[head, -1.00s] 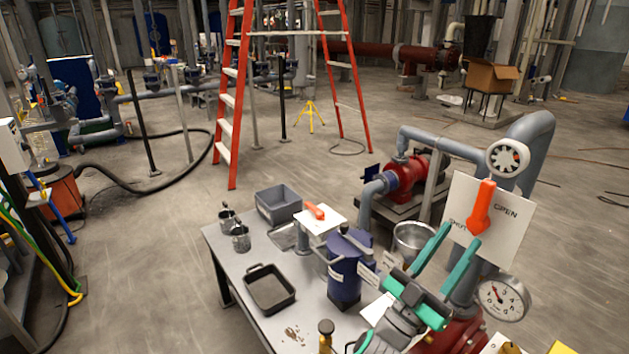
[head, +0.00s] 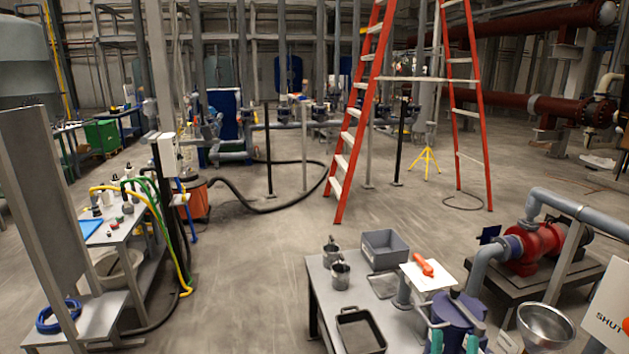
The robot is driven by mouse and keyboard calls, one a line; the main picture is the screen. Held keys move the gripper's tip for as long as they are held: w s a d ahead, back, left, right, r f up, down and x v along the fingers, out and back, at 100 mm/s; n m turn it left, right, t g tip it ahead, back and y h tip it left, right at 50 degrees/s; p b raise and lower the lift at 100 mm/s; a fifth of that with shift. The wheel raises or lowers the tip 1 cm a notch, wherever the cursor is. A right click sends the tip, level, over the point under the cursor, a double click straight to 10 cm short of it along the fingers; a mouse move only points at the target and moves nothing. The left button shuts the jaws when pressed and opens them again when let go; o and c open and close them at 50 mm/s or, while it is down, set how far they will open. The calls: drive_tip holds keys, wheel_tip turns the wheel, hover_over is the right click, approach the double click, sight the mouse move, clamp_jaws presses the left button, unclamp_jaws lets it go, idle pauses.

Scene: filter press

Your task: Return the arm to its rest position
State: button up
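My gripper (head: 455,341) shows at the bottom edge of the head view, to the right of centre. Only its two teal fingertips are in frame. They stand apart, with the blue vessel (head: 462,312) seen behind and between them. I see nothing held, but the rest of the gripper and my arm are below the frame. The grey table (head: 320,290) lies beyond and to the left of the fingertips.
A red pump (head: 538,245) and a metal funnel (head: 545,325) stand right. A red ladder (head: 362,110) stands behind. Open floor lies left of the table.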

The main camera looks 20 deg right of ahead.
drive_tip(key=s+a+f+n+g+y, duration=0.1)
drive_tip(key=s+a+f+n+y, duration=0.1)
drive_tip(key=a+f+y, duration=0.6)
drive_tip(key=s+a+f+n+g+y, duration=0.15)
drive_tip(key=a+f+y, duration=0.25)
drive_tip(key=a+f, duration=0.75)
drive_tip(key=s+a+f+m+g+y, duration=0.1)
drive_tip(key=s+a+f+m+g, duration=0.1)
drive_tip(key=s+a+f, duration=0.3)
drive_tip(key=s+a+f+m+g+y, duration=0.1)
drive_tip(key=s+a+f, duration=0.3)
drive_tip(key=s+a, duration=0.7)
drive_tip(key=shift+s+f+m+g+y, duration=0.2)
drive_tip(key=shift+f+m+g+y, duration=0.15)
drive_tip(key=shift+g+y, duration=0.35)
